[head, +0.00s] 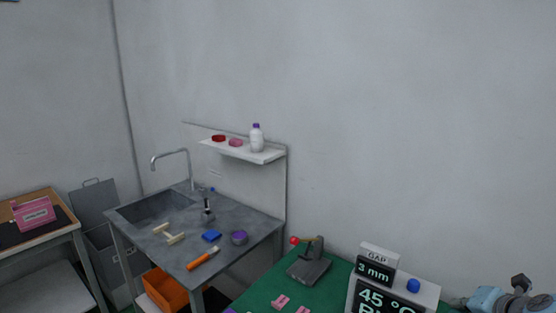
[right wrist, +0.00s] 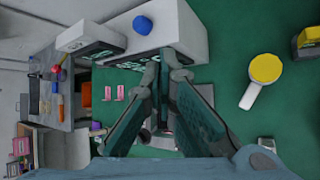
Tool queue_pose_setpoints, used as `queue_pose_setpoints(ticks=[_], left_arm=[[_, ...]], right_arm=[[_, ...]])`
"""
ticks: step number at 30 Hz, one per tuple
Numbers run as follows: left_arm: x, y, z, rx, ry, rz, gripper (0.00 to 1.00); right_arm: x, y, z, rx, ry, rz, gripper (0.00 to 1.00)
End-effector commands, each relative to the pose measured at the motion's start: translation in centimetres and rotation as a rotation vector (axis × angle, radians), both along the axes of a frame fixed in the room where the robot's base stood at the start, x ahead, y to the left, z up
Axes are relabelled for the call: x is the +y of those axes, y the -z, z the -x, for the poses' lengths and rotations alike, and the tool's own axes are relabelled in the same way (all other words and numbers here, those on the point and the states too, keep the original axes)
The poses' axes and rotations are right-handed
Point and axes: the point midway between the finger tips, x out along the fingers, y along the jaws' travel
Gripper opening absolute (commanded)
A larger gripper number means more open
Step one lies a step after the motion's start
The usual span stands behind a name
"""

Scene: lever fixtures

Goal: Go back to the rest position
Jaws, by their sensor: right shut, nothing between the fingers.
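My right gripper (right wrist: 163,62) reaches up through the middle of the right wrist view. Its two dark fingers meet at the tips, with nothing held between them. The tips appear close to the front of a white display box (right wrist: 178,22) with a blue button; I cannot tell whether they touch it. In the head view, part of a blue-grey arm of mine (head: 492,300) shows at the lower right corner. A grey lever fixture (head: 310,270) with a red ball on its handle stands on the green table. My left gripper is not in view.
The display box (head: 428,290) reads 3 mm and 45 °C. Pink pieces (head: 280,301) lie on the green table (head: 262,291). A yellow-headed object (right wrist: 265,69) lies to the right in the wrist view. A grey sink bench (head: 180,250) stands at the left, under a wall shelf (head: 245,153).

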Motion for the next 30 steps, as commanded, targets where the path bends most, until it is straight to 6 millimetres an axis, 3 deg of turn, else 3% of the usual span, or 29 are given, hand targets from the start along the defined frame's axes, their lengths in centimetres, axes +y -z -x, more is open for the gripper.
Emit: queue_pose_setpoints(ticks=[11,17,20,23,24,25,26,30], left_arm=[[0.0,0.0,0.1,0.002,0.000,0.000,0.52],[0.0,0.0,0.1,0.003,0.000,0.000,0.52],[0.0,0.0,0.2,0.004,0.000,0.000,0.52],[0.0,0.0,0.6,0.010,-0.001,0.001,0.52],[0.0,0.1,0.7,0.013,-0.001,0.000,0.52],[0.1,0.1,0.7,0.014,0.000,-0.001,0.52],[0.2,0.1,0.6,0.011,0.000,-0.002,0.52],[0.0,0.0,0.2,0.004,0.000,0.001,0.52]], right_arm=[[-3.6,3.6,4.3,-0.047,0.269,-0.182,0.00],[-4.9,7.9,8.9,-0.080,0.547,-0.367,0.00],[-5.0,10.4,12.1,-0.090,0.685,-0.422,0.00],[-6.5,15.1,20.9,-0.035,0.852,-0.362,0.00],[-4.6,14.8,20.5,-0.108,1.047,-0.552,0.00],[-1.5,16.1,19.4,-0.074,1.138,-0.702,0.00],[0.5,16.9,19.5,-0.051,1.199,-0.782,0.00],[5.9,19.3,22.9,0.017,1.469,-0.958,0.00]])
